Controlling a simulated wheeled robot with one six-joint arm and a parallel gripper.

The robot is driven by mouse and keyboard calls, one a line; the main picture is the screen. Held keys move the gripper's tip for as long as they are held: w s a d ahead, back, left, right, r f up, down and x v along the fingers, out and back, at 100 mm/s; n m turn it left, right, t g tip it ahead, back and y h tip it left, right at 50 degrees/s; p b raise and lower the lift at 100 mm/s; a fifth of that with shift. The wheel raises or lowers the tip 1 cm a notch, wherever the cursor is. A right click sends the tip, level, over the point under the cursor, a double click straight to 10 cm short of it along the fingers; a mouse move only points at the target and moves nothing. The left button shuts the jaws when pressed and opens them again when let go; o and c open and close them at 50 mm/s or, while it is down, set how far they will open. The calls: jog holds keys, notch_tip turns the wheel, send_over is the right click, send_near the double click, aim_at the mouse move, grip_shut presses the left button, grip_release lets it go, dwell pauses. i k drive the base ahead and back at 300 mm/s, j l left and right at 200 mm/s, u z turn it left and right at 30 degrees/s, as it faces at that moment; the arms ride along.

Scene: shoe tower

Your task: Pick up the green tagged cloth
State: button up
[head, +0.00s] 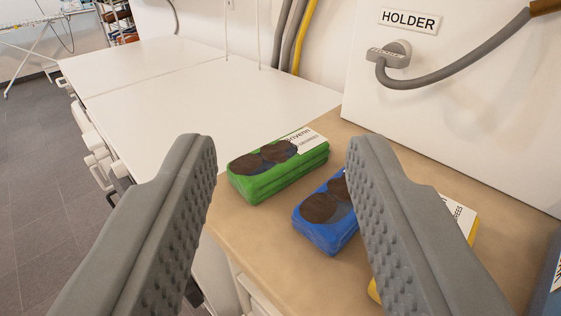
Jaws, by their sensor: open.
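The green cloth (270,174) lies folded on the tan counter, between my two fingers in the picture and beyond their tips. It has dark round spots on top and a white tag with black print at its right end. My gripper (280,165) is open and empty, with grey ridged fingers wide apart. The fingers do not touch the green cloth.
A blue folded cloth (325,225) lies right of the green one, partly behind my right finger. A yellow tagged cloth (462,215) is mostly hidden there. A wall-mounted hose sits under a HOLDER sign (410,20). The white worktop (200,95) behind is clear.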

aim_at(261, 173)
jog(key=z, duration=2.65)
jog(key=k+u, duration=0.1)
jog(key=u, duration=0.35)
jog(key=k+j+u, duration=0.1)
jog(key=u, duration=0.3)
jog(key=k+j+u, duration=0.1)
jog(key=u, duration=0.35)
